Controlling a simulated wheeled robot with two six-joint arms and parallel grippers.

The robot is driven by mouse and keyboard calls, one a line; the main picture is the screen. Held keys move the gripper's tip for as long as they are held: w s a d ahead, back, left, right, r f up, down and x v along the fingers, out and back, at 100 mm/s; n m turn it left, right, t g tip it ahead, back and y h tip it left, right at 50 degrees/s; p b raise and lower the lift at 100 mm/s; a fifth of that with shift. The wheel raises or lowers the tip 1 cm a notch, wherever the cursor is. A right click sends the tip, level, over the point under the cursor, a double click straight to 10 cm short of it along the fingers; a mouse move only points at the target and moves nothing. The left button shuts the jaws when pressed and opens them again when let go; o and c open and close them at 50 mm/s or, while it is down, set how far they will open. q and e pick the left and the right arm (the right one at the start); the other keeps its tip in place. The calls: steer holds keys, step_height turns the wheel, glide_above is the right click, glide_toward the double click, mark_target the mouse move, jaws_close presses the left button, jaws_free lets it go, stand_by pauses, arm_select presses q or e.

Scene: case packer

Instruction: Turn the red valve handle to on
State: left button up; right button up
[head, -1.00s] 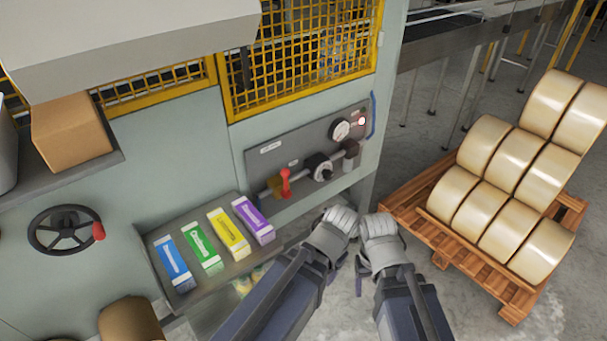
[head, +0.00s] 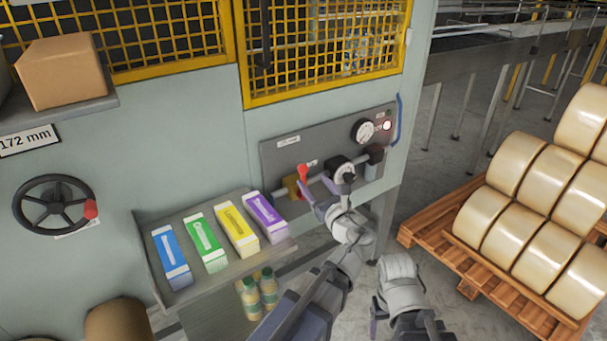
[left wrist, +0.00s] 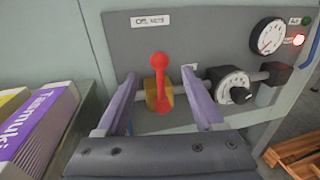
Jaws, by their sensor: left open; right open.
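The red valve handle (head: 303,174) stands upright on a brass valve body (head: 290,187) on the grey panel (head: 280,152). In the left wrist view the red handle (left wrist: 159,80) rises in front of the yellow valve body, between my left gripper's two fingers. My left gripper (head: 318,196) is open and close to the handle, with no visible grip on it. It also shows in the left wrist view (left wrist: 157,95). My right gripper (head: 374,318) is low at the front, away from the panel, its fingers mostly hidden.
Right of the valve are a round regulator knob (head: 341,168), a gauge (head: 364,131) and a lit red lamp (head: 387,126). A shelf (head: 195,297) holds several coloured cartons. A handwheel (head: 55,204) is at left. A pallet (head: 470,285) of rolls stands at right.

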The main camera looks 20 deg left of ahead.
mark_target(305, 172)
arm_select(q)
steer(key=x, duration=0.7)
steer(key=shift+w+a, duration=0.25)
steer(key=shift+c, duration=0.3)
jaws_close()
stand_by(0.9)
